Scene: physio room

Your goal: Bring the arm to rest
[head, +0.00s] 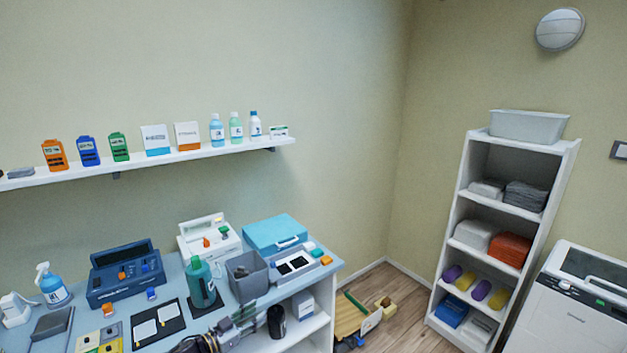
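My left arm comes in at the bottom edge of the head view. Its gripper (250,320) is over the front edge of the blue-grey counter (255,299), pointing right. Its two fingers look apart, with nothing clearly between them. A dark cylinder (277,321) shows just beyond the fingertips, in front of the lower shelf; I cannot tell whether they touch. A green bottle (201,284) stands upright on the counter behind the gripper. My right gripper is not in view.
The counter also holds a grey bin (244,285), a blue toolbox (125,278), a black mat (157,324) and a spray bottle (54,289). A wall shelf (150,163) runs above. A wooden cart (352,315) stands on the floor, left of a white shelf unit (452,240).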

